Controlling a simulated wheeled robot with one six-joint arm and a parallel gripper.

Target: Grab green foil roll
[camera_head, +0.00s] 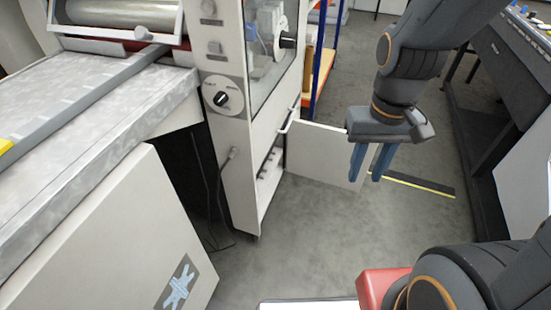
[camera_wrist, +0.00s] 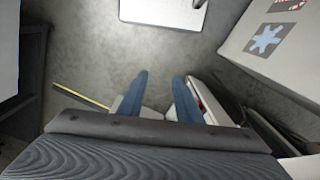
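I see no green foil roll in either view. My gripper (camera_head: 367,178) hangs pointing down over the grey floor, in front of a white open door panel of the machine. Its two blue fingers are apart with nothing between them.
A large machine with a grey bed (camera_head: 90,110), a dark knob (camera_head: 221,99) and a silver roller (camera_head: 120,14) fills the left. Its white door panel (camera_head: 322,155) stands open. A dark table (camera_head: 510,65) is at the right.

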